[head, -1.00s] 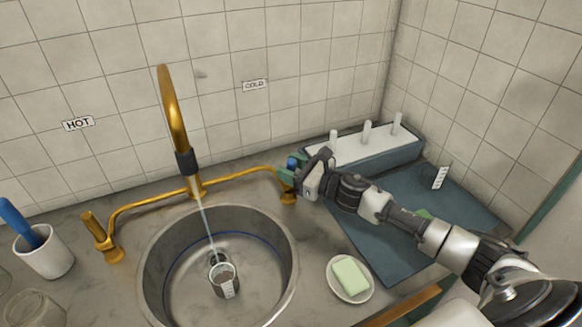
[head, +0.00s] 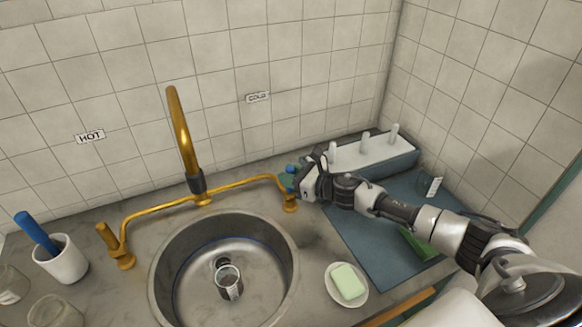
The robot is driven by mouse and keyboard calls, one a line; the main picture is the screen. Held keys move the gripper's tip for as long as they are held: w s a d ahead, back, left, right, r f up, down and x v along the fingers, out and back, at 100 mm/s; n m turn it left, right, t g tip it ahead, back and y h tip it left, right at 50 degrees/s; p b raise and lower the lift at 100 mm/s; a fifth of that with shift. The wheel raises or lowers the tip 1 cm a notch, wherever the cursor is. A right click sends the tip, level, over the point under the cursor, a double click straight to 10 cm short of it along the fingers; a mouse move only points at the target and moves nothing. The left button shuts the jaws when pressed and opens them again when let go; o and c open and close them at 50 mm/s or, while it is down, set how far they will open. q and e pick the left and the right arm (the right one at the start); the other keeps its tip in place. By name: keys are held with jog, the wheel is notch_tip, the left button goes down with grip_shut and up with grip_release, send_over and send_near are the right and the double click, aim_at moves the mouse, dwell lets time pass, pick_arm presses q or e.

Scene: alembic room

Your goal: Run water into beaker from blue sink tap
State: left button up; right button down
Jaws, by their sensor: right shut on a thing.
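The glass beaker (head: 229,283) stands in the round steel sink (head: 185,307), near the drain and below the brass spout (head: 183,140). No stream of water shows between spout and beaker; I cannot tell the level inside. My right gripper (head: 296,182) is shut on the blue tap (head: 291,170) at the right end of the brass pipe, under the COLD label (head: 257,97). The gripper hides part of the tap. The brass hot tap (head: 109,238) is at the left end, below the HOT label (head: 90,137). My left gripper is not in view.
A soap dish (head: 363,292) with green soap (head: 348,281) sits right of the sink. A peg rack (head: 390,158) and blue-grey mat (head: 352,236) lie behind and under my right arm. A white cup (head: 66,266) with a blue-handled tool and glass jars stand at left.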

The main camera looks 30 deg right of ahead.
dwell(0.3)
jog(key=c, duration=0.9)
grip_release()
jog(key=shift+w, duration=0.1)
jog(key=b+v, duration=0.4)
jog(key=v, duration=0.7)
jog(key=shift+r, duration=0.1)
